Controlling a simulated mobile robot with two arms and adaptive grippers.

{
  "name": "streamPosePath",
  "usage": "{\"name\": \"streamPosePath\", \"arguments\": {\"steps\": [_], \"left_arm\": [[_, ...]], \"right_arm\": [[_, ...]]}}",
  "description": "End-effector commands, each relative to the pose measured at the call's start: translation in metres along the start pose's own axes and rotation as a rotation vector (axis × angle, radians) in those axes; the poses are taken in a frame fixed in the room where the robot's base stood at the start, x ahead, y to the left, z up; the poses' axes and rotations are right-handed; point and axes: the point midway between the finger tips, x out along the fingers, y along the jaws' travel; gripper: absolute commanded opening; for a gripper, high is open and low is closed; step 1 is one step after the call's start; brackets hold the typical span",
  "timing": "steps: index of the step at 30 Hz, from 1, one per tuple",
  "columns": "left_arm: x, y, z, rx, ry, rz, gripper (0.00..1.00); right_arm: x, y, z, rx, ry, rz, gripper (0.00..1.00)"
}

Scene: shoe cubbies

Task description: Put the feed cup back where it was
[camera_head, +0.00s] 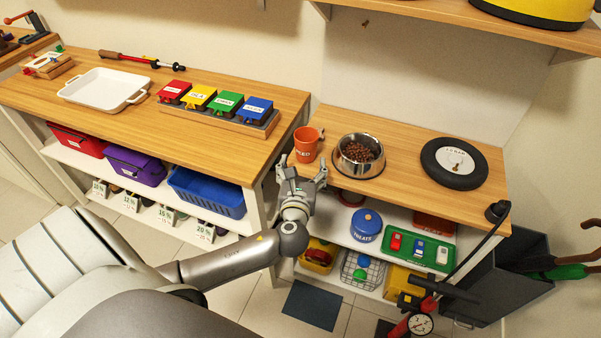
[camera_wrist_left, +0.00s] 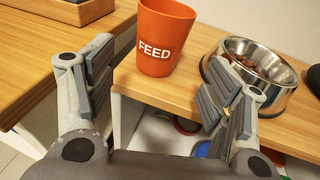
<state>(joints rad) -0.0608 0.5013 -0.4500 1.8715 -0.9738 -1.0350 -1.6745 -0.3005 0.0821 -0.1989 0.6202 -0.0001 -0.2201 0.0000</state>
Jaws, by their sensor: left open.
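My left gripper (camera_head: 303,172) is open and empty just in front of the cup at the counter's front edge. In the left wrist view its fingers (camera_wrist_left: 158,85) stand apart, with the cup beyond and between them, not gripped. My right gripper is not in view.
A steel bowl of brown kibble (camera_head: 360,156) stands right of the cup. A black round item (camera_head: 454,163) lies further right. A shelf below holds a blue treats tin (camera_head: 366,224) and a green tray (camera_head: 418,250). The counter (camera_head: 408,184) is bare between the bowl and the black item.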

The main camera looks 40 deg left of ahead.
Motion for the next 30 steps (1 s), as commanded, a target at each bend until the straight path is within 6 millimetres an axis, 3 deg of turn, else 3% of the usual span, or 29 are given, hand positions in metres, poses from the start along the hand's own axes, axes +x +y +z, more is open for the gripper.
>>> {"name": "streamPosePath", "arguments": {"steps": [6, 14, 17, 20, 23, 24, 26, 27, 30], "left_arm": [[-0.026, 0.000, 0.000, -0.001, 0.000, 0.000, 0.75], [-0.029, 0.000, 0.000, -0.002, 0.001, 0.000, 0.75], [-0.026, 0.001, -0.016, -0.028, 0.034, 0.002, 0.75], [-0.021, 0.006, -0.067, -0.128, 0.143, 0.012, 0.75], [-0.023, 0.018, -0.151, -0.324, 0.324, 0.061, 0.75], [-0.029, 0.025, -0.190, -0.424, 0.406, 0.099, 0.75], [-0.044, 0.036, -0.247, -0.587, 0.522, 0.175, 0.75], [-0.058, 0.043, -0.283, -0.698, 0.592, 0.237, 0.75], [-0.104, 0.063, -0.367, -0.987, 0.738, 0.437, 0.75]], "right_arm": [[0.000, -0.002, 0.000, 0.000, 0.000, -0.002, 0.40], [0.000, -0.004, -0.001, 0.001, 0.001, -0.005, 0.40], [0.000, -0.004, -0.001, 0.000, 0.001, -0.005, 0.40], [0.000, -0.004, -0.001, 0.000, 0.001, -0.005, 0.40], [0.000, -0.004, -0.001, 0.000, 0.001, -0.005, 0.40], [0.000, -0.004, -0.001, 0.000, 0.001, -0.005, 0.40], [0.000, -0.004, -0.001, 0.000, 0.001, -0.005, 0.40], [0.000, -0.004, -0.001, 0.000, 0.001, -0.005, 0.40], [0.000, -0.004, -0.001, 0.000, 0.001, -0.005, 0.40]]}}
